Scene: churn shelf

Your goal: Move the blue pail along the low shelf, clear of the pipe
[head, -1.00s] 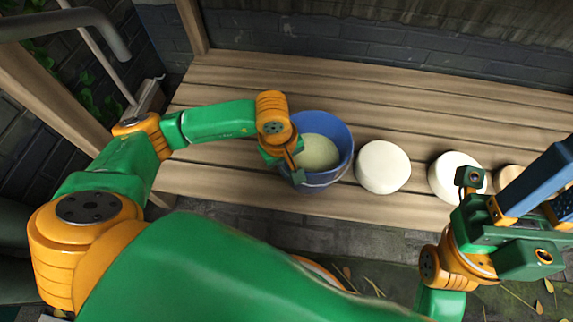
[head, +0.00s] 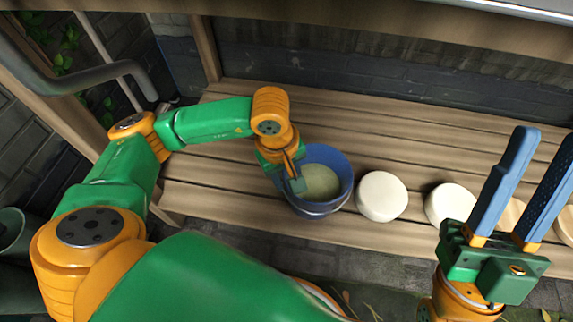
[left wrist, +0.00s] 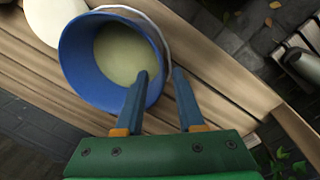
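The blue pail (head: 313,208) stands upright on the slatted wooden low shelf (head: 250,215), with pale liquid inside and a thin grey handle at its rim. My left gripper (head: 293,178) reaches down at the pail's left rim. In the left wrist view the pail (left wrist: 85,78) has its wall between the two fingers of my left gripper (left wrist: 160,74), one finger inside and one outside; a gap shows between them. The grey pipe (head: 90,82) bends in at the upper left, apart from the pail. My right gripper (head: 540,150) is raised, open and empty.
White rounds (head: 382,196) and (head: 450,203) stand on the shelf just right of the pail, with tan ones (head: 511,215) farther right. A wooden post (head: 206,50) rises at the back left. Shelf behind the pail is clear.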

